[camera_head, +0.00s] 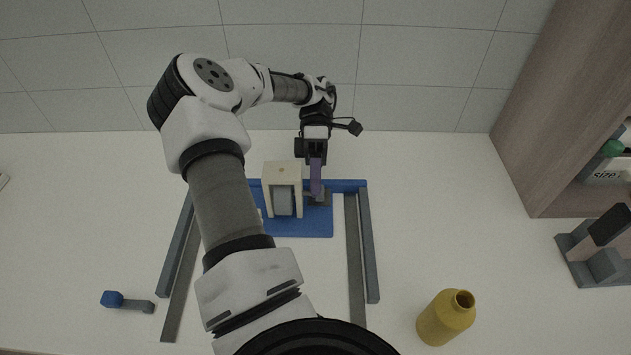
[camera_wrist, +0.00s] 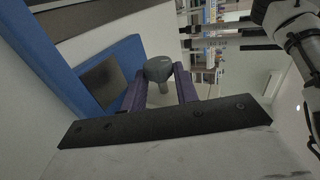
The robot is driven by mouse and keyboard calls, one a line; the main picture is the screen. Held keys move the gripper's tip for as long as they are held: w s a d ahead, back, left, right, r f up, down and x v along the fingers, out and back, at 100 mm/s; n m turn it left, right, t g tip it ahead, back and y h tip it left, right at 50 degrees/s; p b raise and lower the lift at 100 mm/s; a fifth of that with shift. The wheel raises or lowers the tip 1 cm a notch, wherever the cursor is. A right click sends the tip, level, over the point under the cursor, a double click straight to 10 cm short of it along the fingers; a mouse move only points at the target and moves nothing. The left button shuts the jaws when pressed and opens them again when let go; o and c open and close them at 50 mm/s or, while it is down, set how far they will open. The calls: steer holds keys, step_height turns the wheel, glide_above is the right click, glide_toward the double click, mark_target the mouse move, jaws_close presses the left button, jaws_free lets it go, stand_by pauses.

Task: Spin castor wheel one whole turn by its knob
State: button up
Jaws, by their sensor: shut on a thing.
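The castor stands on the blue base plate (camera_head: 305,228) in the head view. Its cream fork (camera_head: 282,169) straddles a grey wheel (camera_head: 284,203). My gripper (camera_head: 316,188) reaches down just right of the fork, its purple fingers at the wheel's side. In the wrist view, my gripper (camera_wrist: 160,82) is shut on the dark grey knob (camera_wrist: 158,66), which sits between the two purple fingers. The knob is hidden behind the fingers in the head view. The wheel cannot be made out in the wrist view.
Grey rails (camera_head: 370,245) flank the base plate on both sides. A yellow bottle (camera_head: 440,322) stands at the front right. A blue-ended grey piece (camera_head: 113,299) lies at the front left. A wooden shelf (camera_head: 565,120) stands at the right. The table's left and right middle are clear.

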steer(key=shift+f+g, duration=0.1)
steer(key=shift+g, duration=0.4)
stand_by(0.3)
steer(key=o, duration=1)
steer(key=shift+s+t, duration=0.1)
steer(key=shift+t, duration=0.8)
